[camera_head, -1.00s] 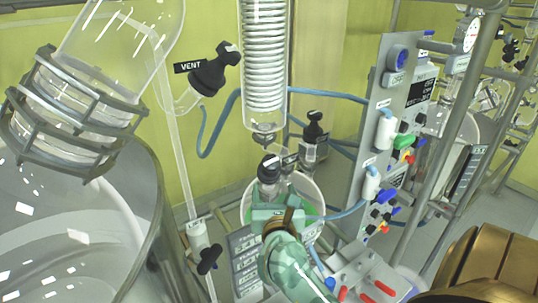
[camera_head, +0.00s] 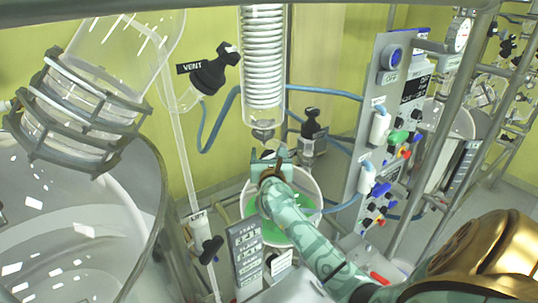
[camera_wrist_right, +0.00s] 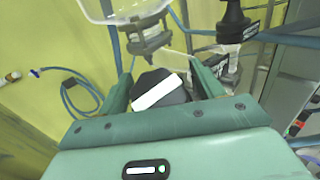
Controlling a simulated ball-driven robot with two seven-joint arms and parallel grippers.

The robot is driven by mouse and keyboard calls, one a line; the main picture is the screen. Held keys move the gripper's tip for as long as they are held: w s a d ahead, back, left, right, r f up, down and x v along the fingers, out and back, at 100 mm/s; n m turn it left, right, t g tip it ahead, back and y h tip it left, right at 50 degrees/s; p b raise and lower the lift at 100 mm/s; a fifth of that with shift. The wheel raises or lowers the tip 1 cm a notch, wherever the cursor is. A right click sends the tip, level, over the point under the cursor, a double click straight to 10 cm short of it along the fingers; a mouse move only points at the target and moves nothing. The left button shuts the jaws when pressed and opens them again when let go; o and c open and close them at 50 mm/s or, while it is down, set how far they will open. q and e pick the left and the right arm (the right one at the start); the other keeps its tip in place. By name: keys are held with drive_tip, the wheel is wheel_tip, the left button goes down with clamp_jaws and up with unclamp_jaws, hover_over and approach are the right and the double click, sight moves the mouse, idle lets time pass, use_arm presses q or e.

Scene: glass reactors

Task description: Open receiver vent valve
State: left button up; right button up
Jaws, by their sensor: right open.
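My right gripper (camera_head: 268,158) is open, just below the foot of the coiled glass condenser (camera_head: 263,70). In the right wrist view the gripper (camera_wrist_right: 162,82) has its fingers on either side of a black valve knob (camera_wrist_right: 158,90) with a white bar across it. I cannot tell whether they touch it. A second black-handled valve (camera_head: 311,125) stands just to the right and also shows in the wrist view (camera_wrist_right: 235,22). A black valve labelled VENT (camera_head: 212,72) sits at upper left. My left gripper is not in view.
A round white-rimmed vessel (camera_head: 318,185) with green inside is under my right arm. A control panel (camera_head: 378,130) with blue hoses stands to the right. A large glass reactor (camera_head: 80,230) fills the left, beside a black-handled valve (camera_head: 207,249) on a thin pipe.

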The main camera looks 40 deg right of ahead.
drive_tip(key=c, duration=1)
